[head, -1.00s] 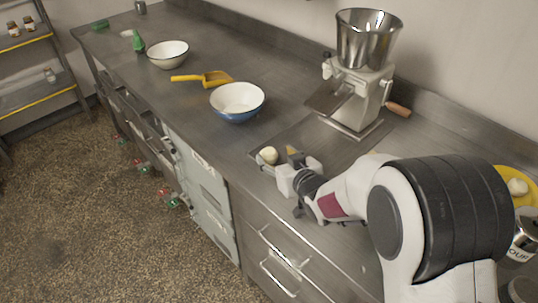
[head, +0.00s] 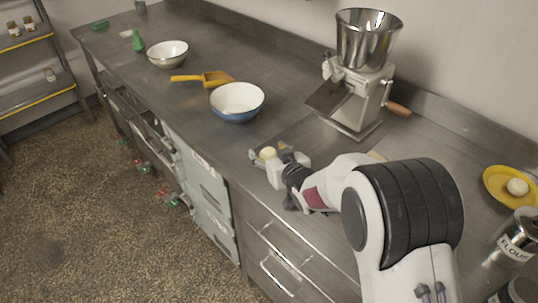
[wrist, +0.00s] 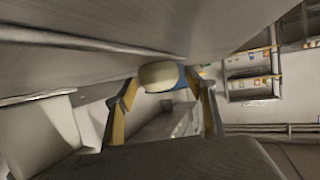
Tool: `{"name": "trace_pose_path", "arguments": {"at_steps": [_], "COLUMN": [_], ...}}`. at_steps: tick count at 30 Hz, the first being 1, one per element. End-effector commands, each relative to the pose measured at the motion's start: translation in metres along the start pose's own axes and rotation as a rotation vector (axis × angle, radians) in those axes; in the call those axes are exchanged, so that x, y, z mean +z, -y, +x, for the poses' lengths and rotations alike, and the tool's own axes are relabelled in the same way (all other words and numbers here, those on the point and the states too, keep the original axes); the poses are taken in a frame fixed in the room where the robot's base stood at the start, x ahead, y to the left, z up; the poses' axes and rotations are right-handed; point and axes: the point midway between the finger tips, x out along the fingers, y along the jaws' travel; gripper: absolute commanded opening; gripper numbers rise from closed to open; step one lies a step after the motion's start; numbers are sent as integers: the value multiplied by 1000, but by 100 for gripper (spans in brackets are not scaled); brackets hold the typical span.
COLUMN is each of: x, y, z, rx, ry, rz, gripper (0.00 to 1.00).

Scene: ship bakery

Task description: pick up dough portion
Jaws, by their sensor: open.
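A small pale dough portion (head: 268,153) sits on the steel counter near its front edge. It also shows in the wrist view (wrist: 160,75), upper middle, between the fingertips. My gripper (head: 267,155) is open, with one finger on either side of the dough. In the wrist view (wrist: 161,82) gaps seem to show between the fingers and the dough, but I cannot tell whether either finger touches it. A second pale ball (head: 517,187) lies on a yellow plate (head: 497,190) at the far right.
A steel-hopper mill (head: 355,85) stands behind my gripper. A blue-sided white bowl (head: 237,105), a yellow scoop (head: 215,79) and a white bowl (head: 167,55) are farther left. A flour canister (head: 515,238) stands at right. The counter between bowl and gripper is clear.

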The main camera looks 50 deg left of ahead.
Motion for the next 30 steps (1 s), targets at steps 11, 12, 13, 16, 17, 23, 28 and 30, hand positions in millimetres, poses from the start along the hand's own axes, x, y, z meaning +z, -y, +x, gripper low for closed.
{"name": "trace_pose_path", "arguments": {"at_steps": [11, 12, 13, 16, 17, 23, 28, 30], "x": [0, 0, 0, 0, 0, -1, -8, -13], "y": [0, 0, 0, 0, 0, 0, 0, 0], "z": [0, 0, 0, 0, 0, 0, -3, -5], "rx": [0, 0, 0, 0, 0, 0, 0, 0], "ry": [0, 0, 0, -1, -1, -1, -1, -2], "rz": [0, 0, 0, 0, 0, 0, 0, 0], "gripper": [21, 12, 12, 12, 12, 12, 12, 12]}}
